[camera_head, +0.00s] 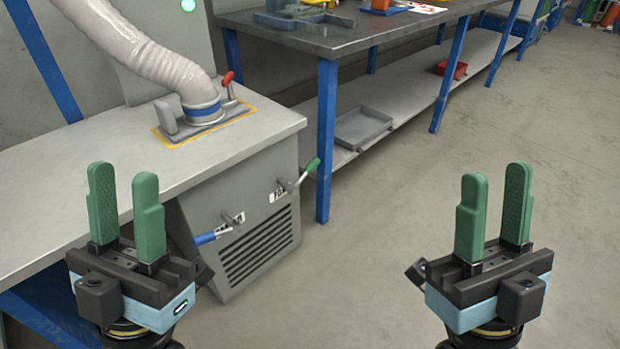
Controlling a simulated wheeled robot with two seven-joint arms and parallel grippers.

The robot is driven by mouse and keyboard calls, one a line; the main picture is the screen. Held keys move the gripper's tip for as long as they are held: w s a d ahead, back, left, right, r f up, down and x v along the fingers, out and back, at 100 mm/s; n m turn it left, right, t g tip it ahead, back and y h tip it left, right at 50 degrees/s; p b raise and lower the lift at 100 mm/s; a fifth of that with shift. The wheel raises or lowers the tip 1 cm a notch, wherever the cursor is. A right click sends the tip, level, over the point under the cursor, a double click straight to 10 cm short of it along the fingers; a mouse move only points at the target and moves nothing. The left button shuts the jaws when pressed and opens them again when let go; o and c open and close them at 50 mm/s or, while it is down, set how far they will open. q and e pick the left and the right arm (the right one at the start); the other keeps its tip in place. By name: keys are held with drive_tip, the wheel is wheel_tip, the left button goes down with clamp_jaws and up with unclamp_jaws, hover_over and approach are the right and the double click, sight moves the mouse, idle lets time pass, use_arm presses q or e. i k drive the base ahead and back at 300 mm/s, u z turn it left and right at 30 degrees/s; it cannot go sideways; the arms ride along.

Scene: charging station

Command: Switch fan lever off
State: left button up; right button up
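A grey cabinet (252,215) with a slotted vent hangs below the front of the white counter. A blue-handled lever (211,236) and a green-handled lever (305,174) are on its front. Each has a small label beside it, too small to read, so I cannot tell which is the fan lever. The blue handle points left and slightly down; the green handle points up and right. My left gripper (125,182) is open and empty, left of the blue-handled lever. My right gripper (495,187) is open and empty, far right of both levers. Neither touches a lever.
A ribbed hose (140,48) joins a plate with a red handle (228,79) on the white counter (60,180). A blue-legged table (327,140) stands behind, with a grey tray (363,128) on its lower shelf. The floor between my grippers is clear.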

sight(293, 189)
drive_tip(key=k, duration=0.5)
drive_tip(key=z, duration=1.05)
drive_tip(key=i, duration=1.1)
drive_tip(key=u, duration=0.5)
drive_tip(key=i, duration=0.9)
drive_tip(key=u, duration=0.9)
